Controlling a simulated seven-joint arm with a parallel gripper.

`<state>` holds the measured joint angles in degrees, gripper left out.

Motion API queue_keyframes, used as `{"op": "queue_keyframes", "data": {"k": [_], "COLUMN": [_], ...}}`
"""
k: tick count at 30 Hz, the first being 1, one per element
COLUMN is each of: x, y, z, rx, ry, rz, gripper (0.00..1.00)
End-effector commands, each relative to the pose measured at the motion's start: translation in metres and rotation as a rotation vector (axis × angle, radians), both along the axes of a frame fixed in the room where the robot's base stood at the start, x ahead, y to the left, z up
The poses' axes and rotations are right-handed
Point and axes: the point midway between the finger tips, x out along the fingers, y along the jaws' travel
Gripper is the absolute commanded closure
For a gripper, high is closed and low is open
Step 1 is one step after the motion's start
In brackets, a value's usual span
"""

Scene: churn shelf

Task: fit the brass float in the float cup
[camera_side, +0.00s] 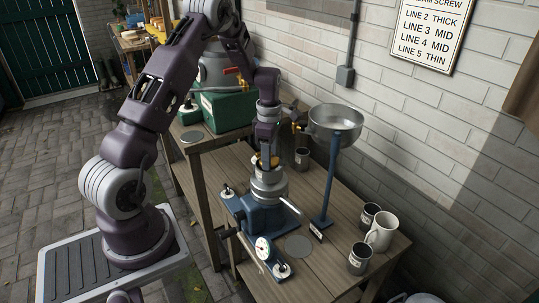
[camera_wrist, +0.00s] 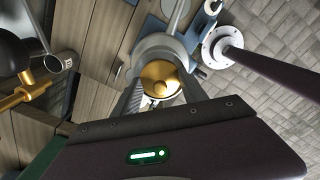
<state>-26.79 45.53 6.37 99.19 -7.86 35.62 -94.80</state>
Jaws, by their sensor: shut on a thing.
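The brass float (camera_wrist: 162,77) is a round, gold-coloured piece held between the two fingers of my gripper (camera_wrist: 163,92). In the side view a bit of the brass float (camera_side: 261,158) shows at the tips of my gripper (camera_side: 267,160). The float cup (camera_side: 269,185) is a grey metal cup on top of a blue machine body, straight below my gripper. In the wrist view the float cup's rim (camera_wrist: 158,43) shows behind the float and is partly hidden by it. I cannot tell whether the float touches the cup.
A wide metal bowl (camera_side: 335,121) on a blue post stands right of the cup. A dial gauge (camera_side: 263,248) is in front. Dark mugs (camera_side: 359,259) and a white mug (camera_side: 382,231) stand at the right. A green box (camera_side: 222,110) is behind.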

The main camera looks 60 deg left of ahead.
Motion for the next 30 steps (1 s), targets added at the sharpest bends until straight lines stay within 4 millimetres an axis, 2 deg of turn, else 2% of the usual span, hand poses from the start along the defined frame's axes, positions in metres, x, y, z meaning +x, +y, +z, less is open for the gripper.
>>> {"op": "queue_keyframes", "data": {"k": [7, 24, 30], "x": [0.000, 0.000, 0.000], "y": [0.000, 0.000, 0.000], "z": [0.000, 0.022, 0.022], "rx": [0.000, 0.000, 0.000], "ry": [0.000, 0.000, 0.000], "rz": [0.000, 0.000, 0.000], "gripper": [0.89, 0.89, 0.89]}}
